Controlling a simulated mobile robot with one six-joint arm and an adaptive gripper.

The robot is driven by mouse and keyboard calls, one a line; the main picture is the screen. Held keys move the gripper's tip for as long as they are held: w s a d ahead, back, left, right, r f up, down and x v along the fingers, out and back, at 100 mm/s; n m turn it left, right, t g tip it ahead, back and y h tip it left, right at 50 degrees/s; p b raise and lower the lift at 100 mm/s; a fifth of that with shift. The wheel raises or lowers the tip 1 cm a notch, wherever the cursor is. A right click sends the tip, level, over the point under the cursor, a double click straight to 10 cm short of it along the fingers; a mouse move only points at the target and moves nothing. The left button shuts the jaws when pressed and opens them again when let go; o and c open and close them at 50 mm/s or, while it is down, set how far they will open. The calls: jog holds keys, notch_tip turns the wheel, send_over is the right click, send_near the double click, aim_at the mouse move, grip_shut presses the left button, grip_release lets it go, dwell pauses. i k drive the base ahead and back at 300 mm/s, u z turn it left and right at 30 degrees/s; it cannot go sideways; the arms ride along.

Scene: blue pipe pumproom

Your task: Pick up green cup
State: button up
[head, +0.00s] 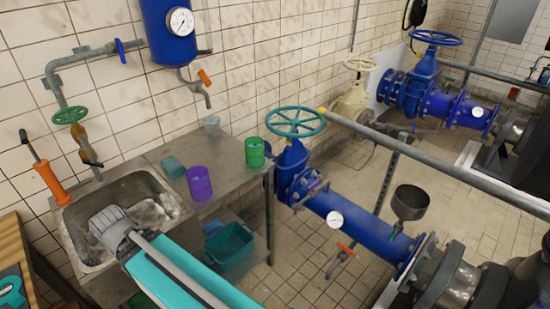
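The green cup (255,152) stands upright at the right end of the steel counter (228,178), close to its edge. A dark marking shows on its side. No gripper can be made out in the head view, so I cannot see its opening or where it is relative to the cup.
A purple cup (199,183), a teal sponge (174,167) and a clear glass (212,125) share the counter. The sink (140,188) is at left. A teal handwheel (295,122) on a blue valve rises just right of the green cup. A teal crate (229,247) sits below.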

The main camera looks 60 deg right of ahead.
aim_at(254, 150)
jog(key=k, duration=1.8)
jog(key=z, duration=1)
jog(key=i, duration=1)
jog(key=u, duration=0.05)
